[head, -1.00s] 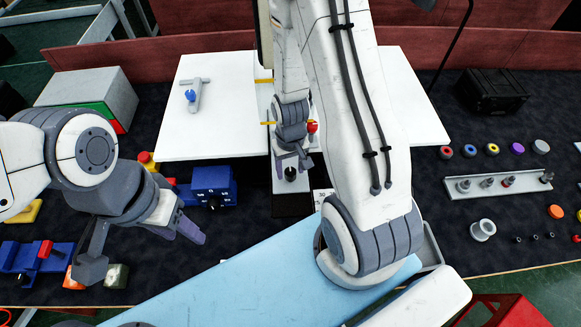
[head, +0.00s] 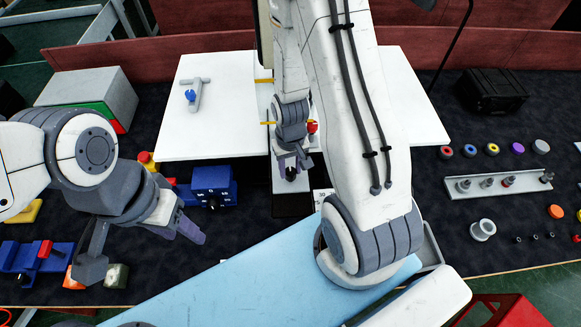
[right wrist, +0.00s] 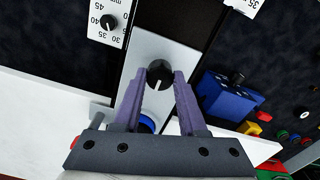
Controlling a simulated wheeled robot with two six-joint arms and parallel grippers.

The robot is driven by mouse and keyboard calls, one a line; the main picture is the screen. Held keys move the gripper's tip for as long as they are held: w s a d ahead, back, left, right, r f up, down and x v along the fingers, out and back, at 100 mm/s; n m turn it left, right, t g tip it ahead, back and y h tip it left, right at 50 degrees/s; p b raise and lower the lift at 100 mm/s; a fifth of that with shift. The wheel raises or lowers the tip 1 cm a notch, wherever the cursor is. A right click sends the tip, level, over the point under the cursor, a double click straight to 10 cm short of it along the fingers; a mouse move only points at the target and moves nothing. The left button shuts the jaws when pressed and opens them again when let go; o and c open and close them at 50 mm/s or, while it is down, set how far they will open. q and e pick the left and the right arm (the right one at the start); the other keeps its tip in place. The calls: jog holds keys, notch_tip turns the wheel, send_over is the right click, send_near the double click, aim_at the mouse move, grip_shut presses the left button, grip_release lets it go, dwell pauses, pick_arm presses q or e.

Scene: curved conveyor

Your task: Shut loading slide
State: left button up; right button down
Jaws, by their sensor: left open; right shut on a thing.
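The loading slide (head: 291,186) appears to be the narrow white plate in the middle gap of the white table, with a round black knob (head: 291,174) on it. In the right wrist view the same knob (right wrist: 160,75) sits on the white plate (right wrist: 147,50), between my fingertips. My right gripper (head: 292,168) is shut on this knob from above; it also shows in the right wrist view (right wrist: 160,82). My left gripper (head: 145,248) is open and empty at the lower left, over the dark mat. My right arm hides part of the slide and table.
White table panels (head: 230,125) flank the gap. A grey T-shaped part with a blue knob (head: 191,95) lies on the left panel. A blue box (head: 214,186) stands left of the slide. A light blue surface (head: 265,275) lies in front. A tray of pegs (head: 500,186) is at right.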

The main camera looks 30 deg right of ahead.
dwell(0.6)
jog(key=w, duration=0.1)
jog(key=w+d, duration=0.1)
jog(key=w, duration=0.1)
jog(key=w+d, duration=0.1)
jog(key=shift+w, duration=0.15)
jog(key=shift+c, duration=2.3)
grip_release()
jog(key=shift+r, duration=0.65)
notch_tip(320, 180, up, 9)
jog(key=b, duration=0.2)
